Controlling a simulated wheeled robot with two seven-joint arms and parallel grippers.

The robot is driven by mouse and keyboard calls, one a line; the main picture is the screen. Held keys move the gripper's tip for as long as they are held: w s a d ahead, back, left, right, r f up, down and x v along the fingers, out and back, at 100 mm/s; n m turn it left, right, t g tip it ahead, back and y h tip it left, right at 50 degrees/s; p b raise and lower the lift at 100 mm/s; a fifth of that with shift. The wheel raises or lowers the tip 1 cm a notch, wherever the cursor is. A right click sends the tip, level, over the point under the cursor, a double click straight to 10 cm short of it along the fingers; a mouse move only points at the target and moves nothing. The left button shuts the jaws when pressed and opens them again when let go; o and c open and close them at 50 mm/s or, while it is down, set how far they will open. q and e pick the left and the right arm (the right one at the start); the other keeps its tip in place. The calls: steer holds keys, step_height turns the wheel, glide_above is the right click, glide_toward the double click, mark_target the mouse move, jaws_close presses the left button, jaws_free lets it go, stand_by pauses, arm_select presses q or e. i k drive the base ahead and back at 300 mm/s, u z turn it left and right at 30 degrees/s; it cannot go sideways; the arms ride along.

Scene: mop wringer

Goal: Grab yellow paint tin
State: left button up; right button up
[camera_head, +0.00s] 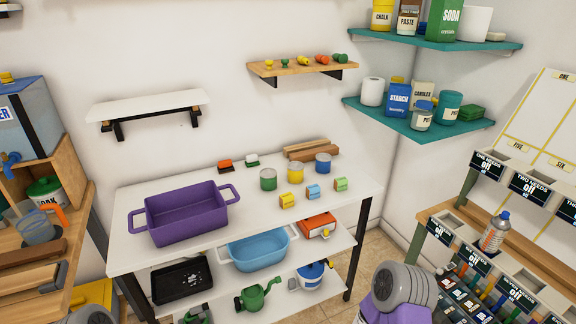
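A yellow paint tin (296,173) stands upright on the white table (130,210), toward its right end. It is a small grey-rimmed can with a yellow band, between a green tin (268,180) on its left and a blue tin (323,164) on its right. Small yellow, blue and green blocks stand in front of the tins. Neither of my grippers shows. Grey and purple parts at the bottom edge look like my own arm links, well in front of the table.
A purple basin (187,214) takes up the table's left half. Wooden bars (308,150) lie behind the tins. A wooden shelf (290,69) hangs above.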

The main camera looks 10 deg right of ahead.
mark_target(295, 169)
steer(key=i, duration=0.4)
steer(key=z, duration=0.8)
